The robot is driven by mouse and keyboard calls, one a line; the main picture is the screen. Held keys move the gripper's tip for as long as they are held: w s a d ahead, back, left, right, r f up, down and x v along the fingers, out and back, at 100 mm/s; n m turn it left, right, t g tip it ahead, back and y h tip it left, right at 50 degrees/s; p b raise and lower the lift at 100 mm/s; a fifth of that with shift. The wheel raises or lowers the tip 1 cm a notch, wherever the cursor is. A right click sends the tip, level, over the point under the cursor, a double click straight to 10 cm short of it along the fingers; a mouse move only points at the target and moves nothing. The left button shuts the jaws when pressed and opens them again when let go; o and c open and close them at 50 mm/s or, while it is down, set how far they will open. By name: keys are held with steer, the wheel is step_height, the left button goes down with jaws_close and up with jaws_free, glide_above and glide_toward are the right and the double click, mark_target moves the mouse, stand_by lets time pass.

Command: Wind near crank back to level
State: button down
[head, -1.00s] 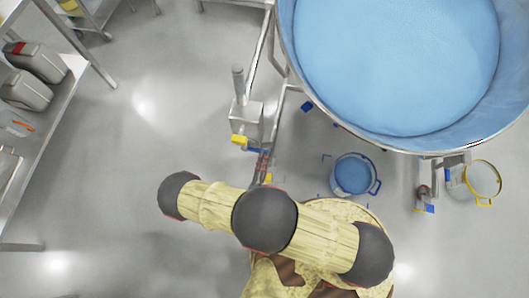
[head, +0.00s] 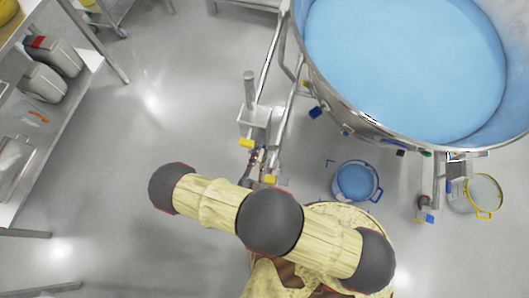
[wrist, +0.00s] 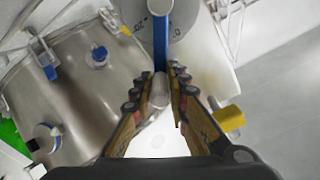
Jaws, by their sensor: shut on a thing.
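In the wrist view a crank with a flat blue arm (wrist: 160,42) stands in front of a round grey dial (wrist: 186,22) with dark markings. Its rounded grey handle (wrist: 160,92) lies between the two fingers of my gripper (wrist: 161,76), which is shut on it. The blue arm runs up from the handle to the dial. A large steel vessel (head: 330,92) holding a blue mass (head: 405,65) fills the upper right of the head view. In that view my arm hides most of the crank area.
A grey post with a box (head: 255,118) stands left of the vessel. A blue bucket (head: 355,181) and a yellow-rimmed container (head: 484,194) are on the floor below it. A shelf with grey canisters (head: 50,65) is at the left. Open floor lies between.

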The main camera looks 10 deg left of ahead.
steer(key=shift+w+a+r, duration=0.1)
steer(key=shift+a+r, duration=0.15)
steer(key=shift+a, duration=0.55)
steer(key=shift+s+a+r, duration=0.1)
steer(key=shift+a+r, duration=0.15)
steer(key=shift+a, duration=0.6)
steer(key=shift+w+a+r, duration=0.1)
steer(key=shift+a+r, duration=0.15)
steer(key=shift+a, duration=0.65)
steer(key=c, duration=1.8)
jaws_free()
steer(key=shift+w, duration=0.15)
steer(key=shift+o, duration=0.4)
steer(key=shift+d+f, duration=0.1)
steer(key=shift+d, duration=0.15)
